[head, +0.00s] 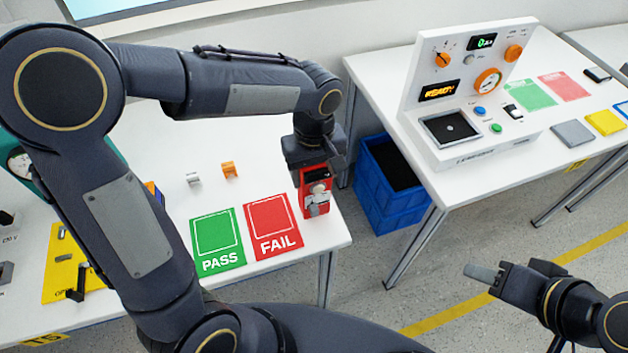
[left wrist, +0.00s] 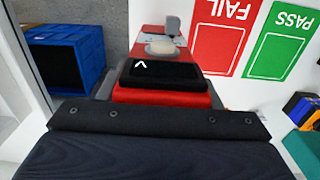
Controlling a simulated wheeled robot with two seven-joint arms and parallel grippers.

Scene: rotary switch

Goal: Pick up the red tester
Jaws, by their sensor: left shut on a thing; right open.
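The red tester (head: 316,191) is a small red box with a black panel and a pale knob. It is upright near the right edge of the left table in the head view, just right of the FAIL mat. My left gripper (head: 314,163) is over its top and shut on it. My right gripper (head: 483,276) is empty at the lower right, over the floor.
A green PASS mat (head: 217,240) and a red FAIL mat (head: 272,227) lie on the left table (head: 150,130). Small white and orange parts (head: 229,169) sit behind them. A blue bin (head: 385,185) stands between the tables. A white test console (head: 470,90) stands on the right table.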

